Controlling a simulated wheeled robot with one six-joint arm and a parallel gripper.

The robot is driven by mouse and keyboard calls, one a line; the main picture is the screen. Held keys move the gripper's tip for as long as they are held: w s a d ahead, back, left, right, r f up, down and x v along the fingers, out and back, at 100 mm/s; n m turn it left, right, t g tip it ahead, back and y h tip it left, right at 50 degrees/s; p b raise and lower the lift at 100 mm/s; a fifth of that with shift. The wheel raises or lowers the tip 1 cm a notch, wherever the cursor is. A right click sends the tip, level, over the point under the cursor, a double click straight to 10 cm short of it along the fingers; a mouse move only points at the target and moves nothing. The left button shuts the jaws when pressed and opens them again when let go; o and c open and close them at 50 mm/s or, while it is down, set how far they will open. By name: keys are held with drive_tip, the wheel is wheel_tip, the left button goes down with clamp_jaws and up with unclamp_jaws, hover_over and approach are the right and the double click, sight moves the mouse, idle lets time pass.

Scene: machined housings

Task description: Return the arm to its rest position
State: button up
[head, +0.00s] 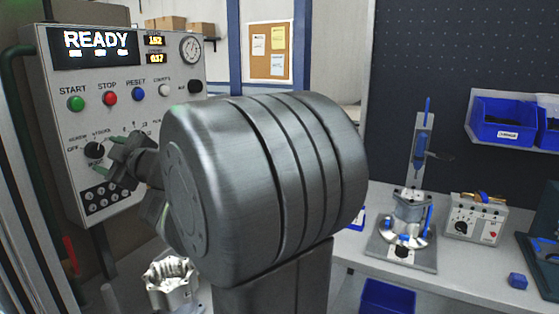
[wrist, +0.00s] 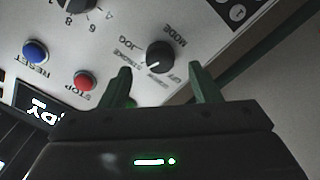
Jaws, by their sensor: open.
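My gripper (head: 112,157) is in front of the control panel (head: 150,112) in the head view, next to the black mode knob (head: 94,150). In the wrist view my gripper (wrist: 160,70) has its two dark green fingers spread, with nothing held between them. The mode knob (wrist: 160,57) shows beyond and between the fingertips; I cannot tell whether any finger touches it. A large grey part of my arm fills the middle of the head view and hides part of the panel and bench.
The panel display (head: 96,41) reads READY. Below it are the green start (head: 75,103), red stop (head: 110,97) and blue reset (head: 138,94) buttons. A metal housing (head: 171,283) stands below my arm. At right, a bench holds a fixture (head: 405,222) and a tester (head: 476,217).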

sight(98, 152)
drive_tip(key=shift+x, duration=1.95)
drive_tip(key=v, duration=1.4)
drive_tip(key=x, duration=1.4)
drive_tip(key=shift+a, duration=0.2)
drive_tip(key=m+p, duration=0.1)
drive_tip(key=m, duration=0.1)
drive_tip(key=m+p, duration=0.1)
drive_tip(key=p, duration=0.1)
drive_tip(key=shift+s+d+r+m, duration=0.1)
drive_tip(key=shift+d+r+m, duration=0.2)
drive_tip(key=shift+m, duration=0.1)
drive_tip(key=shift+a+f+m+p, duration=0.1)
drive_tip(key=shift+a+m+p, duration=0.05)
drive_tip(key=shift+m+p, duration=0.95)
drive_tip(key=m+p, duration=0.2)
drive_tip(key=m, duration=0.1)
drive_tip(key=shift+p, duration=0.3)
drive_tip(key=b+v, duration=0.2)
drive_tip(key=v, duration=1)
drive_tip(key=shift+s+d+f, duration=0.15)
drive_tip(key=shift+d+f, duration=0.05)
drive_tip(key=shift+d, duration=0.2)
